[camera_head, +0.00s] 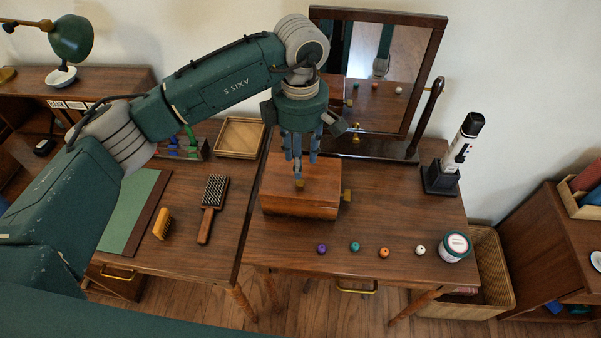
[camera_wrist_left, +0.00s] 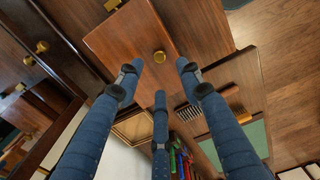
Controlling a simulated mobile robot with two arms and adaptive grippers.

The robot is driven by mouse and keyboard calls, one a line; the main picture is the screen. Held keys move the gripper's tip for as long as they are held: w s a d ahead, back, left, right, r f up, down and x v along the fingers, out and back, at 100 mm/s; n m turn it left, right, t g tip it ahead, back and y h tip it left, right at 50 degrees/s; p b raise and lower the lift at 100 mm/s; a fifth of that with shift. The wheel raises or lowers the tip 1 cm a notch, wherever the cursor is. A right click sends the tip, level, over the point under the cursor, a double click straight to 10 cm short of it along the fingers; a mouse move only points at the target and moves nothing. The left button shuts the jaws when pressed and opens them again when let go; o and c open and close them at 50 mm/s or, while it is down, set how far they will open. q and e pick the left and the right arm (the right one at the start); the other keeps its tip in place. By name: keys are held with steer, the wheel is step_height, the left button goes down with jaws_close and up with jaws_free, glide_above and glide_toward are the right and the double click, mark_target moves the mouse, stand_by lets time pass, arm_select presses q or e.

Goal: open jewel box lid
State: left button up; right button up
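The jewel box (camera_head: 285,205) is a reddish-brown wooden box on the vanity, below the mirror. Its lid looks shut. A round brass knob on the lid (camera_wrist_left: 160,57) shows clearly in the left wrist view; the head view shows it (camera_head: 299,182) just under my fingers. My left gripper (camera_head: 301,162) points down over the lid. Its three blue fingers are spread open and empty in the left wrist view (camera_wrist_left: 158,82), with the knob beyond the fingertips and between them. I cannot tell the exact gap to the lid. My right gripper is not in view.
The mirror (camera_head: 375,75) stands close behind the box. Small coloured balls (camera_head: 354,246), a round jar (camera_head: 454,247) and a white-and-black device on a stand (camera_head: 467,140) lie to the right. A hairbrush (camera_head: 213,195) and small brush (camera_head: 162,224) lie left.

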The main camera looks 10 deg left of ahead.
mark_target(300, 182)
arm_select(q)
step_height(300, 182, down, 7)
steer(key=shift+f+p, duration=0.2)
steer(key=shift+p, duration=0.6)
jaws_close()
